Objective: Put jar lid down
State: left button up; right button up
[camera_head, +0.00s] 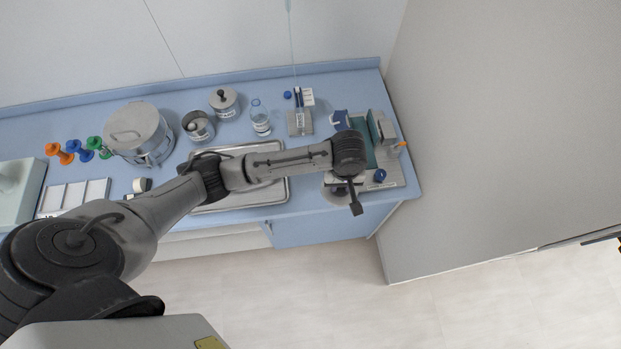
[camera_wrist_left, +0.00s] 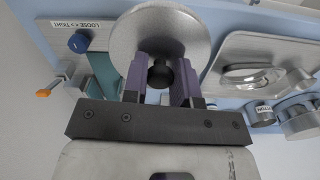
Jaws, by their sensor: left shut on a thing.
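The jar lid (camera_wrist_left: 160,28) is a round grey disc with a black knob. In the left wrist view, my left gripper (camera_wrist_left: 160,76) is shut on that knob, with a purple finger on each side. In the head view the lid (camera_head: 332,190) is partly hidden under my left wrist, above the counter's front right area. An open metal jar (camera_head: 197,126) with pale contents stands left of a lidded metal jar (camera_head: 224,103) at the back. I cannot tell how high the lid is above the surface. My right gripper does not show.
A steel tray (camera_head: 280,192) lies mid-counter, partly under my left arm. A clamp-like device (camera_head: 388,135) with a blue knob stands at the right end, close to the lid. A glass bottle (camera_head: 260,118) and a large steel pot (camera_head: 138,130) stand farther left.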

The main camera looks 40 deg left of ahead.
pick_arm(q)
jog(key=shift+n, duration=0.6)
jog(key=f, duration=0.1)
jog(key=s+f, duration=0.1)
jog(key=f, duration=0.1)
jog(key=shift+s+a+f, duration=0.25)
jog(key=shift+a+f, duration=0.1)
jog(key=shift+a, duration=0.05)
send_over(310, 182)
notch_tip(310, 182, down, 7)
jog(key=shift+d+r, duration=0.1)
jog(key=shift+r, duration=0.05)
jog(key=shift+f+b, duration=0.35)
jog(key=shift+f, duration=1.7)
jog(key=shift+f, duration=0.2)
jog(key=o, duration=0.9)
jog(key=shift+o, duration=0.2)
notch_tip(310, 182, up, 12)
jog(key=p, duration=0.1)
jog(key=shift+r, duration=0.2)
